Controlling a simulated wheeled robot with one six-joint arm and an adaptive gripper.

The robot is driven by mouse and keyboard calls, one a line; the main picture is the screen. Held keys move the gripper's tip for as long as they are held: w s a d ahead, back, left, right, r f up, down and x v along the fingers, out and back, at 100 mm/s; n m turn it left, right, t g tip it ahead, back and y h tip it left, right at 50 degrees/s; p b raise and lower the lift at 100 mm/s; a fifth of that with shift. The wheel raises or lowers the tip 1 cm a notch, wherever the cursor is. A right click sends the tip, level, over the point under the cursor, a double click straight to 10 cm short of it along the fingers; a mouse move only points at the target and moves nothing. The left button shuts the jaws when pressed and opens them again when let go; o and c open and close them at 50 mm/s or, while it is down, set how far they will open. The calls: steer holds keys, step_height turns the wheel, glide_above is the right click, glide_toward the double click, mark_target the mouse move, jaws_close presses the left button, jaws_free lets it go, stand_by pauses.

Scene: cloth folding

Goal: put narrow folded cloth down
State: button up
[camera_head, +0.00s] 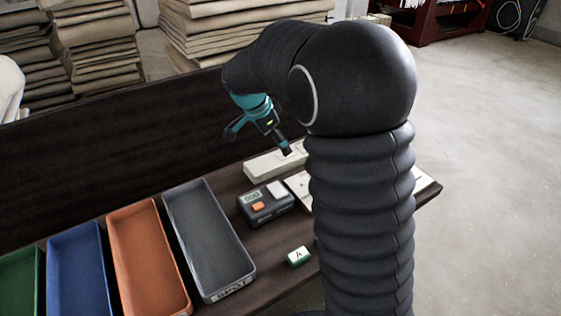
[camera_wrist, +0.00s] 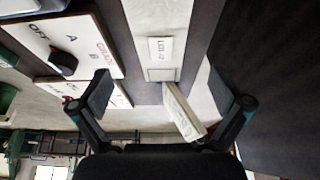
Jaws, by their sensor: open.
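A narrow cream folded cloth (camera_head: 272,163) lies flat near the back of the dark table, partly hidden behind my arm. In the wrist view, a pale strip with a label, which looks like the cloth (camera_wrist: 175,22), extends away from between my fingers. A narrow pale slab (camera_wrist: 184,112) shows closer to my gripper; I cannot tell whether it is part of the cloth. My gripper (camera_head: 259,140) is just above and left of the cloth in the head view. Its fingers (camera_wrist: 160,92) are wide apart, with neither closed on anything.
Grey (camera_head: 206,240), orange (camera_head: 150,262), blue (camera_head: 76,268) and green (camera_head: 20,285) trays stand at left. A dark device (camera_head: 265,205) and a small green-white block (camera_head: 299,256) sit on the table. A board with a knob (camera_wrist: 63,63) is nearby. A dark panel (camera_head: 110,165) bounds the back.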

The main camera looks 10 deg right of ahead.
mark_target(282, 156)
steer(key=shift+a+x, duration=0.2)
steer(key=shift+x, duration=1.3)
steer(key=shift+a+x, duration=0.15)
steer(key=shift+x, duration=1.35)
steer(key=shift+s+f, duration=0.1)
steer(key=shift+f, duration=0.05)
steer(key=c, duration=1.4)
